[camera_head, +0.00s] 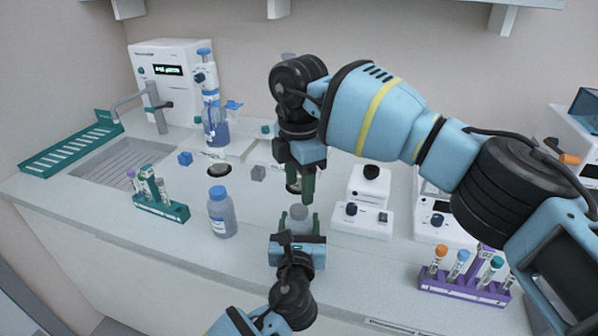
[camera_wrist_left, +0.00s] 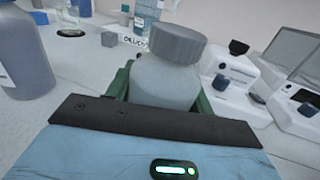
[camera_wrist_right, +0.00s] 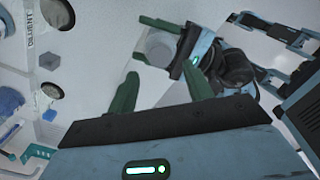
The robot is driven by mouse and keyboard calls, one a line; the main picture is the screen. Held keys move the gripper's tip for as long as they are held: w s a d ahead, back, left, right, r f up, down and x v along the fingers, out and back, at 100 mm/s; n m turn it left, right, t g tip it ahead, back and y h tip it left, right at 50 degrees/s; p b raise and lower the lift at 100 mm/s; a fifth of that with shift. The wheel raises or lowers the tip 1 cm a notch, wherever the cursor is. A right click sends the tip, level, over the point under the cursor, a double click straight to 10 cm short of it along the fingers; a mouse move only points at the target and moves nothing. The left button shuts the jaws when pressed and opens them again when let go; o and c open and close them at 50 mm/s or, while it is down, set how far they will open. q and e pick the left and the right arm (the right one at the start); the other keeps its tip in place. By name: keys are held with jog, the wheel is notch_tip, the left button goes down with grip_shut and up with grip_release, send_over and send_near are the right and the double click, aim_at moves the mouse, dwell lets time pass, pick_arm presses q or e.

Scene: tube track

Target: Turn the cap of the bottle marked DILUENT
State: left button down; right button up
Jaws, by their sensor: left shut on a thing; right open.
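A clear-grey bottle with a grey ribbed cap (camera_wrist_left: 178,44) stands between the green fingers of my left gripper (camera_wrist_left: 162,88), which is shut on its body. In the head view its cap (camera_head: 299,211) shows just below my right gripper (camera_head: 301,188). That gripper is open, pointing down, with its fingers above the cap and apart from it. The right wrist view also shows the bottle (camera_wrist_right: 160,46) beyond the open fingers.
A blue-capped bottle (camera_head: 222,213) stands to the left. A green tube rack (camera_head: 175,213) is farther left and a purple rack (camera_head: 465,288) at the right front. White devices (camera_head: 362,218) stand right of the grippers. Small cubes (camera_head: 258,173) lie behind.

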aim_at(299, 209)
jog(key=shift+f, duration=2.75)
